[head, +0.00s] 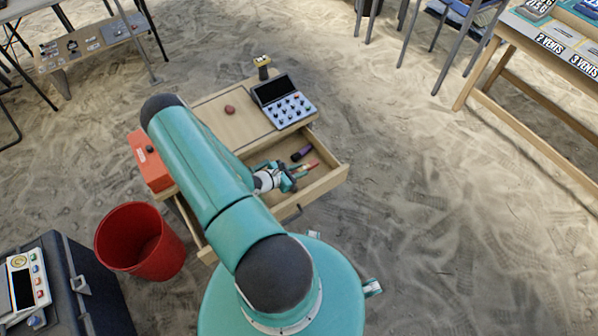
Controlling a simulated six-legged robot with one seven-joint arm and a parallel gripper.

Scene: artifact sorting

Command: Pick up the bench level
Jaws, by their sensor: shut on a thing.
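My gripper (292,178) is low over the open wooden drawer (326,179), pointing right. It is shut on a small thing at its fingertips. A small red and yellowish item (309,166) shows right at the tips; it may be the bench level, but it is too small to be sure. The fingers hide part of it. I cannot tell whether it touches the drawer floor. A dark purple cylinder (302,153) lies in the drawer just behind it, apart from the gripper.
An orange box (150,164) is at the left edge. A red bin (140,243) stands on the sand. Open sand lies right.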

